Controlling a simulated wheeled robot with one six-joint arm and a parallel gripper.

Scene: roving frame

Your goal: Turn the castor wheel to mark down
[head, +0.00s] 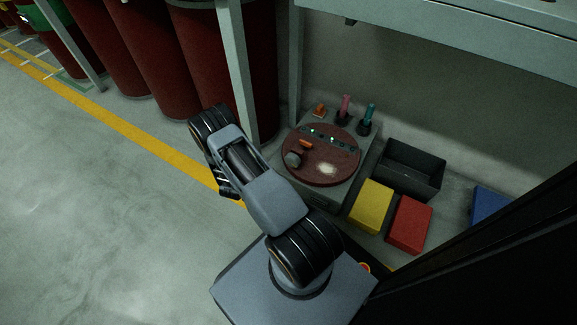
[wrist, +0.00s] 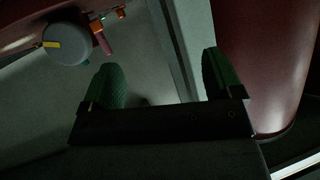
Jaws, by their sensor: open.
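The castor wheel is likely the round grey disc (wrist: 72,50) at the upper left of the wrist view, with a yellow mark (wrist: 52,44) towards its left edge. In the head view a small dark grey round part (head: 293,159) sits on the left of a dark red round plate (head: 322,170); its mark is not clear there. My gripper (wrist: 158,82) has two green fingers, wide apart with nothing between them. The disc lies beyond and left of the left finger, apart from it.
The plate tops a grey box (head: 333,196). Orange, pink (head: 345,106) and teal (head: 367,118) handles stand behind it. A black bin (head: 411,171), yellow box (head: 371,206) and red box (head: 409,224) lie to the right. A grey post (head: 238,75) and red drums (head: 208,65) stand left.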

